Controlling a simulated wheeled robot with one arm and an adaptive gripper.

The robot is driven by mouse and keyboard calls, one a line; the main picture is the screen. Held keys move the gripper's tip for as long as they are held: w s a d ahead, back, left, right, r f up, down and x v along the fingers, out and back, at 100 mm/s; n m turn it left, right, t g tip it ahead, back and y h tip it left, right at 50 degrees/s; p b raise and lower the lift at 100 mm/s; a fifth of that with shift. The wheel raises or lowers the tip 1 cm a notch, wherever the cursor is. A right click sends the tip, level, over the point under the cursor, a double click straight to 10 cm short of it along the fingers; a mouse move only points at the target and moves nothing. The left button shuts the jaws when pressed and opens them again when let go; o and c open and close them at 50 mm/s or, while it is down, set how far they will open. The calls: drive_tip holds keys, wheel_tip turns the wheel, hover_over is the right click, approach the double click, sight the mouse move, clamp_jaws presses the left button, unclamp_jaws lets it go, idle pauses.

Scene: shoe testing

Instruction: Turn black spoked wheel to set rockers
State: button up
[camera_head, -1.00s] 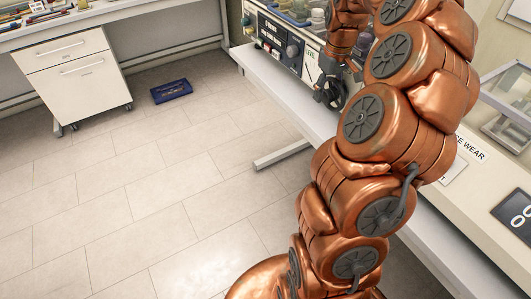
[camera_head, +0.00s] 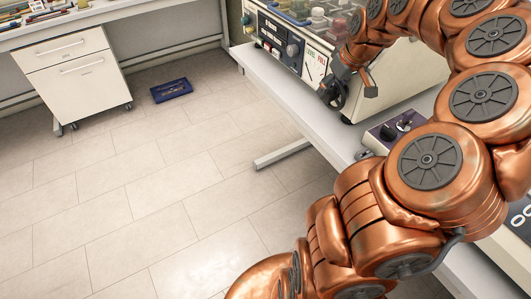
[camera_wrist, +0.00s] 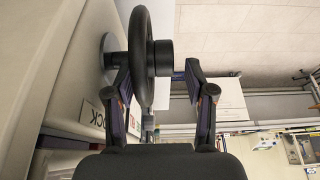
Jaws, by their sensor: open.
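The black wheel (camera_head: 334,95) is on the front of the cream machine, low at its right end. In the wrist view the black wheel (camera_wrist: 140,40) appears nearly edge-on, with a dark knob (camera_wrist: 163,57) projecting to the right. My gripper (camera_wrist: 157,70) is open around the near part of the rim, the left finger close to the wheel and the right finger apart from it. Contact on the left side cannot be told. In the head view my gripper (camera_head: 354,85) is beside the wheel, partly hidden by my arm. The rockers cannot be made out.
The machine's control panel (camera_head: 280,42) carries knobs and a display. A purple control box (camera_head: 392,132) stands on the bench (camera_head: 275,85) close to my arm. A white drawer cabinet (camera_head: 78,75) and a blue tray (camera_head: 171,90) are at left. The floor between is clear.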

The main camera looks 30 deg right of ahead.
drive_tip(key=b+v, duration=0.2)
drive_tip(key=v, duration=0.4)
drive_tip(key=a+n+g, duration=0.1)
drive_tip(key=a+n, duration=0.1)
drive_tip(key=a, duration=1.4)
drive_tip(key=s+a+f+g, duration=0.2)
drive_tip(key=s+a+f, duration=0.3)
drive_tip(key=s+a, duration=0.4)
drive_tip(key=shift+a+g+y+p, duration=0.3)
drive_tip(key=shift+a+g+p, duration=0.15)
drive_tip(key=shift+a, duration=1.1)
drive_tip(key=s+a+f+m+g, duration=0.1)
drive_tip(key=s+a+f, duration=0.1)
drive_tip(key=s, duration=0.4)
drive_tip(key=s+a+f+g, duration=0.1)
drive_tip(key=s+a+f, duration=0.1)
drive_tip(key=s, duration=0.4)
drive_tip(key=shift+a+f+m, duration=0.15)
drive_tip(key=shift+f+m, duration=0.25)
drive_tip(key=shift+f, duration=0.5)
drive_tip(key=shift+c, duration=0.2)
